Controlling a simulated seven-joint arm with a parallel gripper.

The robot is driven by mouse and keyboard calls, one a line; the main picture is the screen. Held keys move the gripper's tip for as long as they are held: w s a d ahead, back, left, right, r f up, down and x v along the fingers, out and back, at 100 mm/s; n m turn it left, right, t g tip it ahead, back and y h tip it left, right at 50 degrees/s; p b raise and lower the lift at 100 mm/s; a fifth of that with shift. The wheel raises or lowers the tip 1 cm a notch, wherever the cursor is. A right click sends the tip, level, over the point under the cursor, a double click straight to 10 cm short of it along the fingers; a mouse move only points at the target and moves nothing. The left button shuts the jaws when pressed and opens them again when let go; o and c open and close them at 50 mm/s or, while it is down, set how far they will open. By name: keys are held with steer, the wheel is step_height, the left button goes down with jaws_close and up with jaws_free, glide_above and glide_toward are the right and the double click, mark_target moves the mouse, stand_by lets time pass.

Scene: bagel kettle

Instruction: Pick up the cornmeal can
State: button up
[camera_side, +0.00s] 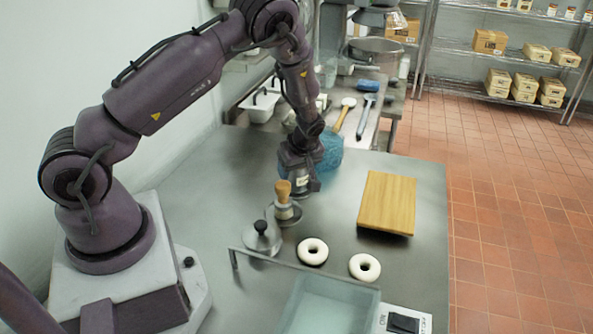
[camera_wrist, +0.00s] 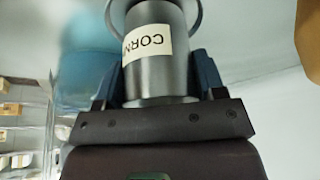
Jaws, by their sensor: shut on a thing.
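The cornmeal can (camera_wrist: 158,65) is a grey metal cylinder with a cream label reading "CORN" in the wrist view. It sits between the two blue fingers of my gripper (camera_wrist: 160,85), which is shut on its sides. In the side view my gripper (camera_side: 303,172) points down over the steel table, with a small part of the can (camera_side: 308,185) showing beneath it. The rest of the can is hidden by the gripper there. I cannot tell whether the can's base touches the table.
A translucent blue object (camera_side: 328,150) stands just behind my gripper. A wooden-handled tool (camera_side: 284,198) and a metal lid (camera_side: 262,238) are close in front. Two white rings (camera_side: 313,251) and a wooden board (camera_side: 387,202) lie to the right. A glassy basin (camera_side: 325,308) is at the front.

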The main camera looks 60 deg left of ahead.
step_height(320, 180, up, 3)
steer(key=shift+f, duration=0.2)
steer(key=s+d+r, duration=0.3)
steer(key=s+r, duration=0.2)
steer(key=s, duration=0.1)
steer(key=s+d+r, duration=0.3)
steer(key=s+r, duration=0.2)
steer(key=s, duration=0.2)
steer(key=w+d+m+t, duration=0.1)
steer(key=w+d+m, duration=0.35)
steer(key=w, duration=1.25)
steer(key=w+d+r+m+t, duration=0.1)
steer(key=w+d+r, duration=0.5)
steer(key=w+d, duration=0.5)
step_height(320, 180, down, 11)
steer(key=s+d, duration=0.1)
steer(key=shift+s+h, duration=0.15)
steer(key=shift+h, duration=0.25)
steer(key=shift+r, duration=0.1)
